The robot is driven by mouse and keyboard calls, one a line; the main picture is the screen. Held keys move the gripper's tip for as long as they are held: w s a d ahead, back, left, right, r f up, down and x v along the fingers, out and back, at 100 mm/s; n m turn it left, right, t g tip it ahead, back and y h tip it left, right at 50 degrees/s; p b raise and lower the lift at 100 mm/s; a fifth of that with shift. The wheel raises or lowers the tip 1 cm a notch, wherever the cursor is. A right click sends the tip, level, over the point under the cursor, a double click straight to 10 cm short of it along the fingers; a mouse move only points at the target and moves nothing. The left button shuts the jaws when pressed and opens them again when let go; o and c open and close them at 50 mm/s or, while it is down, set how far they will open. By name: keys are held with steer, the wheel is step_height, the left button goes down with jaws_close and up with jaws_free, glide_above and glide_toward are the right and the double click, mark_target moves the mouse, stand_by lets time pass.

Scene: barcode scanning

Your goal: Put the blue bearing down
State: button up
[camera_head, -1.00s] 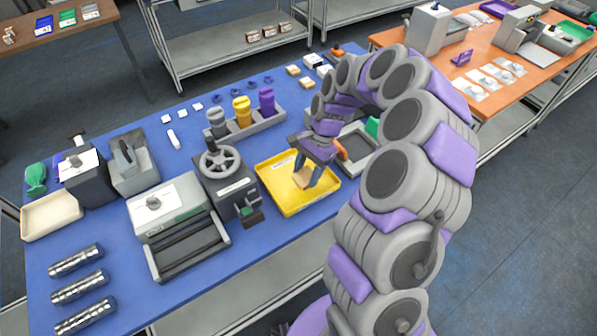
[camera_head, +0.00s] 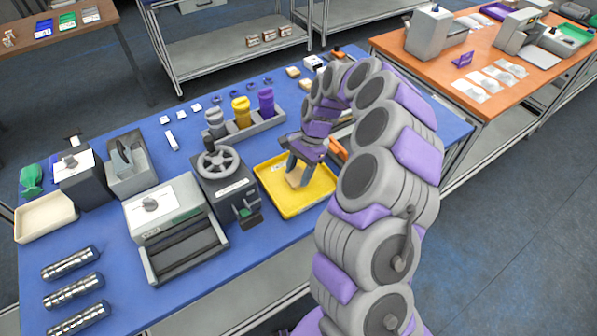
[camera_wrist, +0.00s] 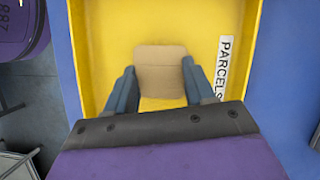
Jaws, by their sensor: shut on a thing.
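My gripper (camera_head: 298,179) is shut on a small tan cardboard box (camera_head: 293,178), low over the yellow tray (camera_head: 306,206). In the wrist view, the box (camera_wrist: 160,72) sits between the blue-grey fingers of my gripper (camera_wrist: 159,82). I cannot tell whether the box touches the tray floor. The tray (camera_wrist: 95,40) bears a "PARCELS" label in that view. No blue bearing shows in my gripper. Several small dark blue ring-like pieces (camera_head: 251,86) lie at the back of the blue mat; I cannot tell whether they are bearings.
A grey machine with a handwheel (camera_head: 217,163) stands just left of the tray. A holder with grey, yellow and purple bottles (camera_head: 240,112) is behind it. A larger grey machine (camera_head: 170,225) stands further left. My arm hides the mat to the right.

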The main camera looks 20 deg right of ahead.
steer(key=o, duration=1.2)
steer(key=shift+o, duration=0.2)
steer(key=shift+r, duration=0.1)
steer(key=p+v, duration=0.3)
steer(key=v, duration=0.9)
steer(key=s+a+r+n+h, duration=0.1)
steer(key=s+a+r+n, duration=0.7)
steer(key=s+r, duration=0.45)
steer(key=s+d+f+n+h, duration=0.1)
steer(key=s+f+n, duration=0.1)
steer(key=s, duration=1)
steer(key=s+d+f+n+h, duration=0.2)
steer(key=s, duration=1.1)
steer(key=shift+d, duration=0.15)
